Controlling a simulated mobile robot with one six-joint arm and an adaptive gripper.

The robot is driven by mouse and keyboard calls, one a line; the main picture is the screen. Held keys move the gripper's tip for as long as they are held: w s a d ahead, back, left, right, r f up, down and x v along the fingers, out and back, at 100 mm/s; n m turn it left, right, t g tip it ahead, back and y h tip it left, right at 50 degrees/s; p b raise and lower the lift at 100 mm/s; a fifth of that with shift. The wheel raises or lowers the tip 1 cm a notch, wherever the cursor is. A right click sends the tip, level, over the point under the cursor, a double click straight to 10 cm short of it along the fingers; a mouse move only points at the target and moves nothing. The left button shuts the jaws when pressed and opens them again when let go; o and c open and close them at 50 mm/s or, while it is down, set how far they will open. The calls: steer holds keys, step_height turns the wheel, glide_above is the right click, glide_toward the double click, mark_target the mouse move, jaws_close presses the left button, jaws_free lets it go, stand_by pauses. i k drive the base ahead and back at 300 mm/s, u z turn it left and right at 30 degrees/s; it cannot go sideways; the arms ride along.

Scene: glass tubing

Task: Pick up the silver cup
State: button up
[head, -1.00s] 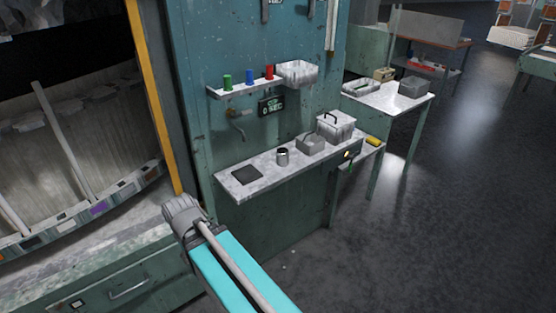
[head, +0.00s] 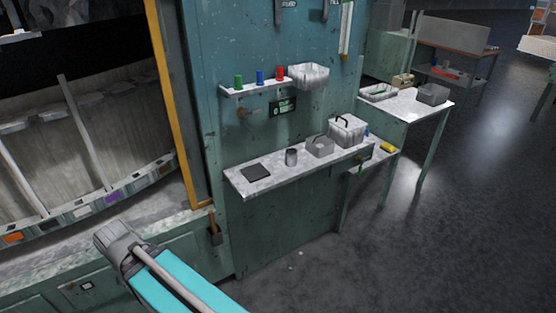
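The silver cup (head: 291,157) is a small grey metal cylinder. It stands upright on the narrow pale shelf (head: 235,177) fixed to the teal wall, between a flat dark pad (head: 256,172) and a grey bin. My arm, with a cyan link and a grey joint, shows at the lower left, well apart from the cup. My gripper's fingers are not visible, so their opening and anything in them are hidden.
A grey open bin (head: 320,147) and a larger pale box with a dark handle (head: 346,130) stand right of the cup. A small upper shelf (head: 240,93) holds green, blue and red items. The floor (head: 330,255) in front is open.

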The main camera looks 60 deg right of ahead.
mark_target(291, 157)
steer(key=u, duration=0.45)
steer(key=k, duration=1.3)
steer(key=z, duration=1.2)
steer(key=i, duration=0.6)
steer(key=z, duration=0.15)
